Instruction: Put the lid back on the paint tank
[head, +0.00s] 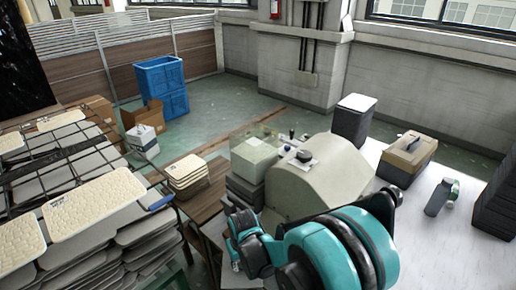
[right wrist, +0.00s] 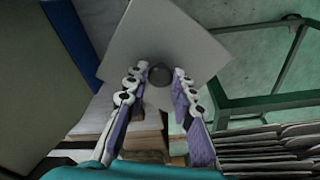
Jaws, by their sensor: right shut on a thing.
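My right gripper (right wrist: 163,82) is shut on the dark round knob of a flat, light grey, square lid (right wrist: 182,28). The lid fills the upper middle of the right wrist view. In the head view the right gripper (head: 240,245) is at the lower middle, in front of the machine, and I cannot clearly make out the lid there. A pale, boxy tank (head: 254,158) with a greenish top stands left of the rounded machine. It appears to be the paint tank; I cannot tell its opening clearly. My left gripper is not in view.
The rounded beige machine (head: 318,180) stands right of the tank. Stacked tray panels (head: 95,205) fill the left, with a smaller stack (head: 187,172) nearer the tank.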

